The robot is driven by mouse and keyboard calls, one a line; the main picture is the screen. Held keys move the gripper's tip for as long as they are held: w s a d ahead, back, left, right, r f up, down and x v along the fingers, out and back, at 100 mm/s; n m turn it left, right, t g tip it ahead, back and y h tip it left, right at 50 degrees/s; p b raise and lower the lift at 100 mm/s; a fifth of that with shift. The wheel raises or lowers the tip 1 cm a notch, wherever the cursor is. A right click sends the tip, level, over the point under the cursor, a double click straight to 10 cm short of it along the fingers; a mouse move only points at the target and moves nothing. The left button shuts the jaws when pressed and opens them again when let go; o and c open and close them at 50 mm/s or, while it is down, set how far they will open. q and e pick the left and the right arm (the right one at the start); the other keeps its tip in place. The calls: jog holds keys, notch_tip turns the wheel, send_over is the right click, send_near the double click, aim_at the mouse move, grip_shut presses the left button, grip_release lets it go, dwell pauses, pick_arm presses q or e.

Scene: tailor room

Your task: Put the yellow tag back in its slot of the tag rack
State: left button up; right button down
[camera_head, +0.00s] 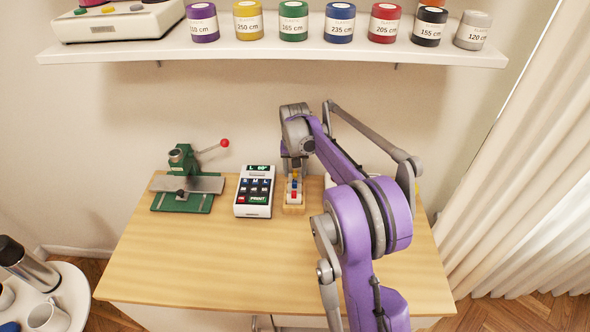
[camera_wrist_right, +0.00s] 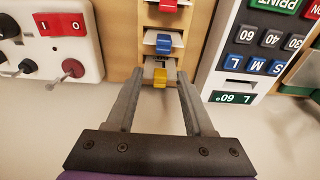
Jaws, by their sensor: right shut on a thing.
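The tag rack (camera_head: 293,209) is a small wooden block at the back of the table, partly hidden by my right arm; its wood also shows in the wrist view (camera_wrist_right: 138,45). A red tag (camera_wrist_right: 168,5) and a blue tag (camera_wrist_right: 163,43) stand in it. The yellow tag (camera_wrist_right: 160,78) is at the rack's wall-side end, between the fingertips of my right gripper (camera_wrist_right: 161,84), which is shut on it. The tag is at or just over its slot; I cannot tell how deep it sits. In the head view my right gripper (camera_head: 294,168) points down there. My left gripper is out of view.
A white label printer (camera_head: 254,192) stands close left of the rack. A green press (camera_head: 187,180) is farther left. A white switch panel (camera_wrist_right: 55,48) lies on the rack's other side. A shelf (camera_head: 270,50) with spools hangs above. The front of the table (camera_head: 190,265) is clear.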

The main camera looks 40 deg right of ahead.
jog(key=shift+f, duration=0.15)
jog(key=shift+c, duration=1)
grip_release()
notch_tip(320, 180, up, 11)
jog(key=s, duration=0.1)
jog(key=shift+a, duration=0.4)
jog(key=shift+f, duration=0.1)
